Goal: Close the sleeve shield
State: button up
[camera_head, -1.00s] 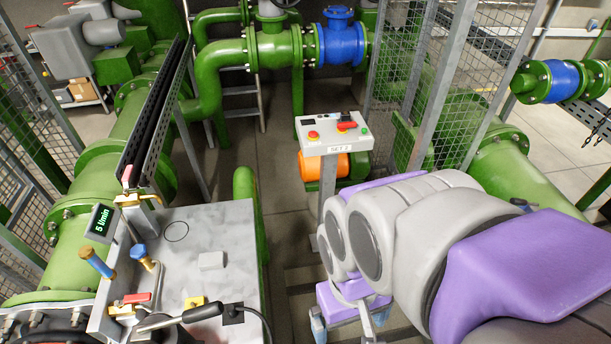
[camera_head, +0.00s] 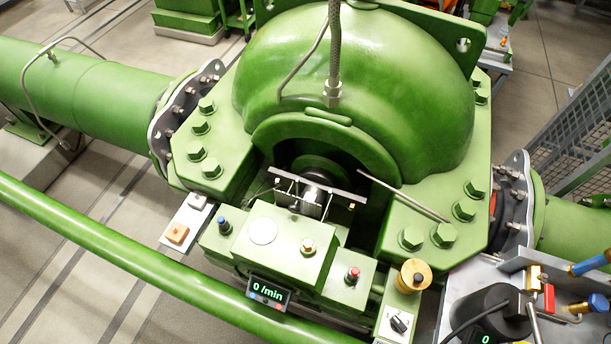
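The large green split case (camera_head: 350,70) fills the middle of the view. In its front is a dark arched opening, with a metallic shaft and sleeve (camera_head: 312,198) exposed inside. A curved green cover with a raised handle (camera_head: 328,117) arches over the top of this opening; it looks like the sleeve shield, standing open above the shaft. A thin metal rod (camera_head: 405,193) slants across the right side of the opening. My gripper and arm are not in view.
A green rail (camera_head: 130,255) crosses the lower left. A metal bench with valves (camera_head: 540,300) fills the lower right.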

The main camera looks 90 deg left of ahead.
aim_at(293, 207)
jog(key=u, duration=0.45)
jog(key=k+u, duration=0.1)
jog(key=u, duration=0.4)
jog(key=j+u, duration=0.1)
jog(key=u, duration=0.35)
jog(key=j+u, duration=0.1)
jog(key=u, duration=0.4)
jog(key=k+j+u, duration=0.1)
jog(key=u, duration=0.85)
jog(key=k+j, duration=0.15)
jog(key=j, duration=0.15)
jog(key=k+j, duration=0.1)
jog(key=j, duration=0.2)
jog(key=k+j, duration=0.15)
jog(key=j, duration=0.15)
